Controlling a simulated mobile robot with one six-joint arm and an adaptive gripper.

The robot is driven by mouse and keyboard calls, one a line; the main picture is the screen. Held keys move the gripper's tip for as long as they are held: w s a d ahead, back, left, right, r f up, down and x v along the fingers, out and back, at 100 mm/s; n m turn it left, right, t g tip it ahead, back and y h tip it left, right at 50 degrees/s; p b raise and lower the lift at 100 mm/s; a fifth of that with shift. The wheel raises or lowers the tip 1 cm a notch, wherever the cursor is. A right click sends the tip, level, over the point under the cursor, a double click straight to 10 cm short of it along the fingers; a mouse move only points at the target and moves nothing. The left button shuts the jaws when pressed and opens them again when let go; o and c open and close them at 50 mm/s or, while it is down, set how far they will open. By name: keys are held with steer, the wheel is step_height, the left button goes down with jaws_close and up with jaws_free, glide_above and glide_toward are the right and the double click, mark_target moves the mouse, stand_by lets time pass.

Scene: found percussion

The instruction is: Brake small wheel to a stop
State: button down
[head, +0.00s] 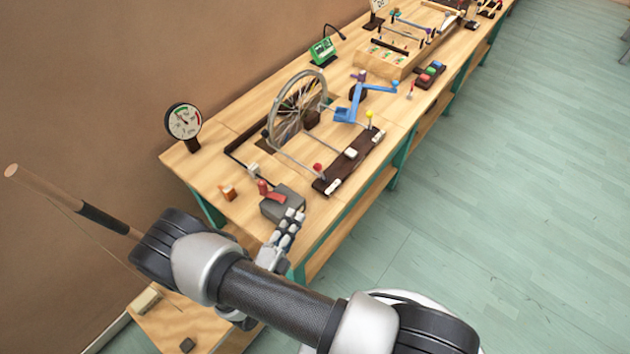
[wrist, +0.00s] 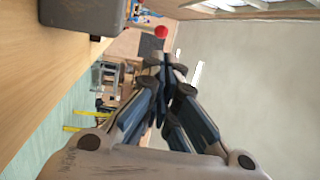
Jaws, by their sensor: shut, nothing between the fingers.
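In the head view a spoked wheel (head: 298,104) with a light rim stands upright in a slot in the wooden bench. It is the only spoked wheel I can make out, and I cannot tell whether it turns. My gripper (head: 294,216) is shut and empty at the near end of the bench, close beside a grey box (head: 283,203) with a red lever (head: 270,190) on it. In the wrist view my gripper's fingers (wrist: 165,70) are together, and the grey box (wrist: 80,10) shows at the upper left. I cannot tell whether fingers and box touch.
A round gauge (head: 184,122) stands at the bench's left edge. A dark board (head: 350,162) with red, white and yellow knobs lies right of the wheel. A blue crank-like part (head: 357,102) stands beyond it. The floor (head: 480,200) to the right is clear.

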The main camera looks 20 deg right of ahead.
steer(key=b+x, duration=0.2)
steer(key=x, duration=1.1)
steer(key=shift+w+d+r+g+y+p, duration=0.2)
steer(key=shift+r+g+y+p, duration=0.1)
steer(key=shift+p, duration=0.5)
step_height(320, 180, up, 2)
steer(key=m+g+y+p, duration=0.1)
steer(key=g+y+p, duration=0.35)
steer(key=p, duration=0.45)
glide_above(321, 173)
steer(key=d, duration=0.3)
steer(key=shift+w+d, duration=0.2)
steer(key=shift+d, duration=0.1)
